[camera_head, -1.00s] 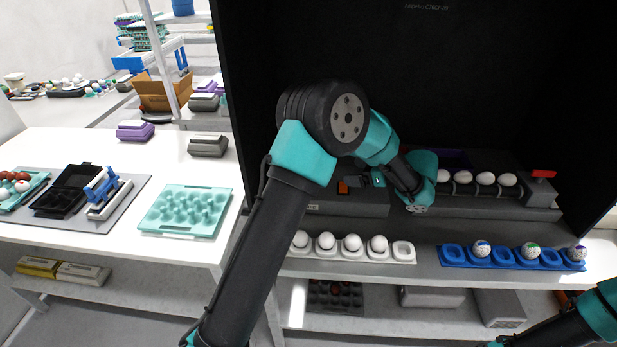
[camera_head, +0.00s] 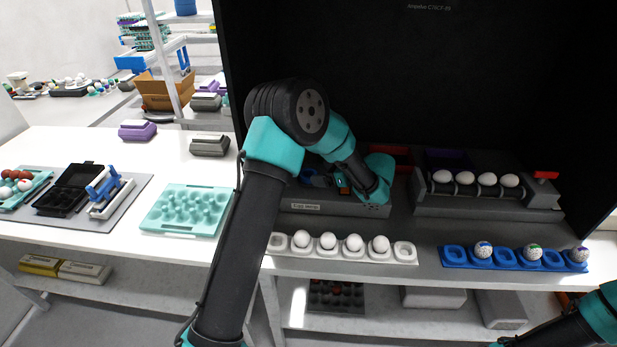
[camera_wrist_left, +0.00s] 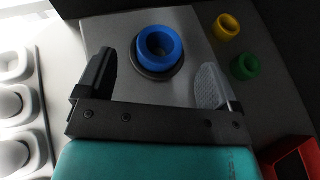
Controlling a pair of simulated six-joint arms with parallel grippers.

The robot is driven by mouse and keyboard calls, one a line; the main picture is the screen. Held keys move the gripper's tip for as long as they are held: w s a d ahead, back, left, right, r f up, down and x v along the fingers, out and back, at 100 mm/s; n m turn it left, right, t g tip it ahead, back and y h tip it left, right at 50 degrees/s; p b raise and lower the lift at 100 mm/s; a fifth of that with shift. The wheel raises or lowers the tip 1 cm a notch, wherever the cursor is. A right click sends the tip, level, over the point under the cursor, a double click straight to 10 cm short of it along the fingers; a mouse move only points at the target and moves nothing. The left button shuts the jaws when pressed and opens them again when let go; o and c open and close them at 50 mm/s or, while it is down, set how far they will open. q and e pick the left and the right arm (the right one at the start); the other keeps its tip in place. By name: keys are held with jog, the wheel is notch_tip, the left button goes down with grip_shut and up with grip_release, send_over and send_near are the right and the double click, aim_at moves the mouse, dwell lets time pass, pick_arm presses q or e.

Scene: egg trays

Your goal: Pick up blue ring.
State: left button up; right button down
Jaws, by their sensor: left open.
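The blue ring (camera_wrist_left: 160,63) sits on a dark round base on top of a grey box (camera_wrist_left: 200,30) in the left wrist view. My left gripper (camera_wrist_left: 153,78) is open, with one finger on either side of the ring in the picture and gaps on both sides. The fingers do not touch the ring. In the head view, a small patch of blue (camera_head: 314,178) shows beside my left wrist on the grey station; my arm hides most of that spot. My right gripper is out of view; only part of its arm shows at the lower right.
A yellow ring (camera_wrist_left: 227,27) and a green ring (camera_wrist_left: 245,66) lie on the grey surface to the right. A red bin (camera_wrist_left: 293,160) is at the lower right. A white egg tray (camera_head: 404,252) and a blue egg tray (camera_head: 455,256) stand along the shelf front.

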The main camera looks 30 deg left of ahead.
aim_at(304, 173)
pick_arm(q)
jog(key=shift+x, duration=2.6)
jog(key=shift+f, duration=0.1)
jog(key=shift+c, duration=0.4)
jog(key=c, duration=0.9)
